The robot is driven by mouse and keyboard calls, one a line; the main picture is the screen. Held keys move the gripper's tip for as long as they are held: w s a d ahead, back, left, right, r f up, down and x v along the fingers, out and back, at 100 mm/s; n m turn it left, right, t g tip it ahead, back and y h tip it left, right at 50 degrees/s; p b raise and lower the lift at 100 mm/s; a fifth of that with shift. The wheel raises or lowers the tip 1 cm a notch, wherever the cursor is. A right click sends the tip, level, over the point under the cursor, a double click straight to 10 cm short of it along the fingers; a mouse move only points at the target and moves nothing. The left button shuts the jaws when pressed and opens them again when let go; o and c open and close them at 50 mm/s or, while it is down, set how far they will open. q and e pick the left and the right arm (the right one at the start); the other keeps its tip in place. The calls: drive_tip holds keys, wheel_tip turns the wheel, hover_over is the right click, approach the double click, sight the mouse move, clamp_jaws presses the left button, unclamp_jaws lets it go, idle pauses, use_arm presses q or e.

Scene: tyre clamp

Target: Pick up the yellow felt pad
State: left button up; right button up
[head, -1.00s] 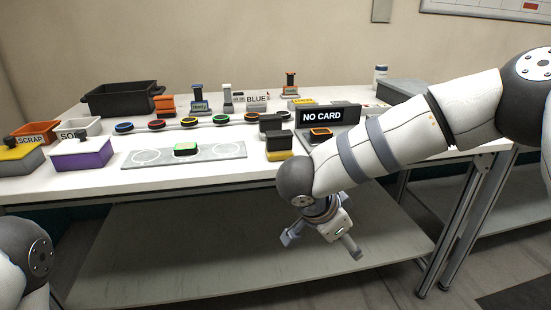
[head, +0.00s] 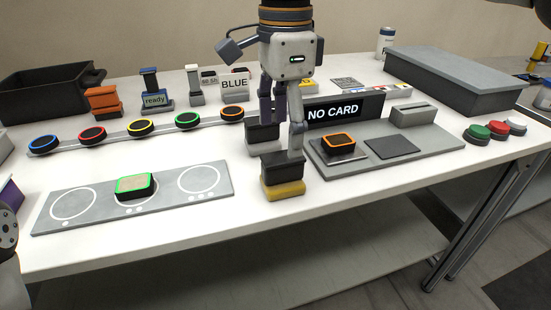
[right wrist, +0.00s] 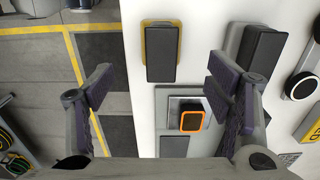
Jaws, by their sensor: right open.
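The yellow felt pad (head: 286,190) is a black block with a yellow base, standing near the front of the white table. It also shows in the right wrist view (right wrist: 161,50), with yellow along its left and top edges. My right gripper (head: 282,125) hangs over the table, pointing down, open and empty. One finger overlaps the pad's top in the head view; I cannot tell whether it touches. In the right wrist view the pad lies ahead, between the directions of the two open fingertips (right wrist: 163,82). My left gripper is out of view.
A dark block (head: 262,131) stands just behind the pad. To the right is a grey base (head: 345,165) with an orange-rimmed device (head: 338,144) and the NO CARD sign (head: 343,109). A grey plate (head: 60,219) with a green-rimmed device (head: 135,186) lies left.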

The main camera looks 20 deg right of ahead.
sight(283, 160)
wheel_tip(283, 160, down, 10)
drive_tip(key=shift+w+r, duration=0.1)
drive_tip(key=shift+r, duration=0.05)
drive_tip(key=c, duration=1.3)
